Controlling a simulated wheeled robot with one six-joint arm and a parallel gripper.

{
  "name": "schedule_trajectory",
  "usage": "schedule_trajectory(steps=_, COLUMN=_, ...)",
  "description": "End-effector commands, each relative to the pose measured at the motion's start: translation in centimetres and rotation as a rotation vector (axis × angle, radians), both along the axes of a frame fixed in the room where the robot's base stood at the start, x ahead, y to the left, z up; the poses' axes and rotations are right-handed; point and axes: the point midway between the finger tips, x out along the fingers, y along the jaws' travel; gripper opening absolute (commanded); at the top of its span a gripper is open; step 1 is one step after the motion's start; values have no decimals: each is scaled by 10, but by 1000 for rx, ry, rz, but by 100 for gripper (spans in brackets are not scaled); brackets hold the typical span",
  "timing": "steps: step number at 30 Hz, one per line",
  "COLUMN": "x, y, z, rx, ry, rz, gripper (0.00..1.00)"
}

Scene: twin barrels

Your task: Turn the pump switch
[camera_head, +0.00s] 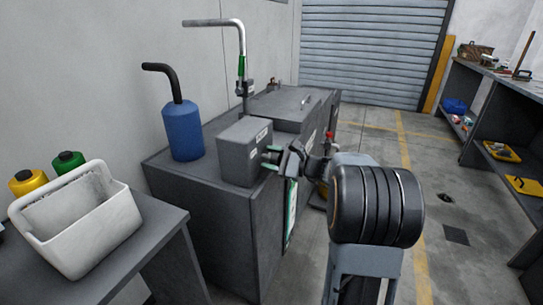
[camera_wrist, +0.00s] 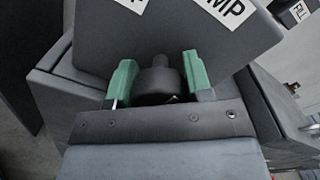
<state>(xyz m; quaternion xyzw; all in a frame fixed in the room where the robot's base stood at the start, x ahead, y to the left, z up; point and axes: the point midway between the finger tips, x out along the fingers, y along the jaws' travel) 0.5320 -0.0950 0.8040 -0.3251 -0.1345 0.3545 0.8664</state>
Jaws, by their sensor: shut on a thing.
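The pump switch (camera_wrist: 160,80) is a dark round knob on the face of a grey box (camera_wrist: 185,40) with white labels, partly readable as "MP" in the wrist view. My gripper (camera_wrist: 158,78) has green fingers on both sides of the knob and is shut on it. The knob's lower part is hidden behind my gripper's body. In the head view the grey box (camera_head: 245,151) stands on a dark cabinet, and my gripper (camera_head: 270,158) meets its right face. The knob is too small to make out there.
The dark cabinet (camera_head: 210,220) carries a blue bottle (camera_head: 182,130) with a black spout and a bent pipe (camera_head: 243,50) behind. A white bin (camera_head: 85,225) stands on a table at left. Shelves (camera_head: 510,120) line the right. The floor between is mostly clear.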

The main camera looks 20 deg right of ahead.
Motion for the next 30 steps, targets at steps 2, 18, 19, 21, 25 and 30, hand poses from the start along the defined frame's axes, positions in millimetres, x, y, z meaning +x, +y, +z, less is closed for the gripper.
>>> schedule_trajectory(steps=2, x=0, y=0, z=6, rx=38, ry=36, rz=-1, gripper=22)
schedule_trajectory(steps=18, x=0, y=1, z=9, rx=402, ry=370, rz=0, gripper=22)
schedule_trajectory(steps=19, x=0, y=1, z=8, rx=423, ry=390, rz=0, gripper=22)
schedule_trajectory(steps=21, x=0, y=1, z=9, rx=472, ry=434, rz=-1, gripper=22)
schedule_trajectory(steps=25, x=0, y=1, z=9, rx=563, ry=517, rz=0, gripper=22)
schedule_trajectory(steps=30, x=0, y=1, z=8, rx=682, ry=626, rz=0, gripper=22)
